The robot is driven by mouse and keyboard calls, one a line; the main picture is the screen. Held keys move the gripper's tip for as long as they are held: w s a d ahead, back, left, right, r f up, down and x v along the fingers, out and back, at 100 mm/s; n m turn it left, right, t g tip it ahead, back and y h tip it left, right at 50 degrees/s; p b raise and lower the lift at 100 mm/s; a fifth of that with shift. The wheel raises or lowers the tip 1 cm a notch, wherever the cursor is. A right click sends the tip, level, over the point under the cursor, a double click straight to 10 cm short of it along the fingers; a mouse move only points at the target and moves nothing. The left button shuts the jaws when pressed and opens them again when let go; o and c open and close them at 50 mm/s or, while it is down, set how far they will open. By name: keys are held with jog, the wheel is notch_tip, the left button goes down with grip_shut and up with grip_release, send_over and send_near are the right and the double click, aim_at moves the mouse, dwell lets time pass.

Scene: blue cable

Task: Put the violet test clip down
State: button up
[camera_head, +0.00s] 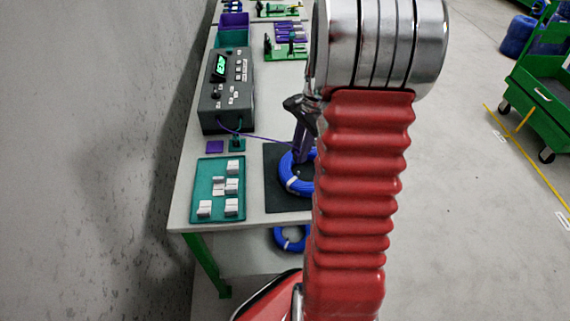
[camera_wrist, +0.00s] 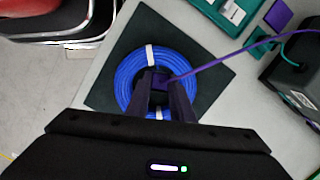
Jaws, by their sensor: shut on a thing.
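My gripper (camera_wrist: 166,95) is shut on the violet test clip (camera_wrist: 162,84) above the coil of blue cable (camera_wrist: 127,72). Whether the clip touches the coil is unclear. A thin violet lead (camera_wrist: 225,58) runs from the clip to the dark grey meter (camera_wrist: 300,65). In the head view the lead crosses from the meter (camera_head: 228,92) to my gripper (camera_head: 302,155), partly hidden by my arm. The blue coil (camera_head: 290,182) lies on a black mat (camera_head: 275,203). A violet square (camera_head: 215,147) lies on the bench in front of the meter; it also shows in the wrist view (camera_wrist: 278,16).
A teal square with a teal clip (camera_head: 237,145) is beside the violet square. A teal tray (camera_head: 206,184) with several white blocks stands at the bench's front left. Another blue coil (camera_head: 280,240) is below the bench top. A green cart (camera_head: 535,100) stands at right.

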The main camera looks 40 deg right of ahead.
jog(key=w+a+n+g, duration=0.1)
jog(key=w+a+n, duration=0.4)
jog(key=a, duration=0.4)
jog(key=w+a+n+h, duration=0.1)
jog(key=w+a+n, duration=0.5)
jog(key=a+n, duration=0.2)
jog(key=w+a+n+g+h, duration=0.1)
jog(key=w+a+n, duration=0.4)
jog(key=a, duration=0.5)
jog(key=shift+w+a+n+g, duration=0.3)
jog(key=shift+a+n, duration=0.05)
jog(key=shift+n, duration=0.45)
jog(key=shift+f, duration=0.1)
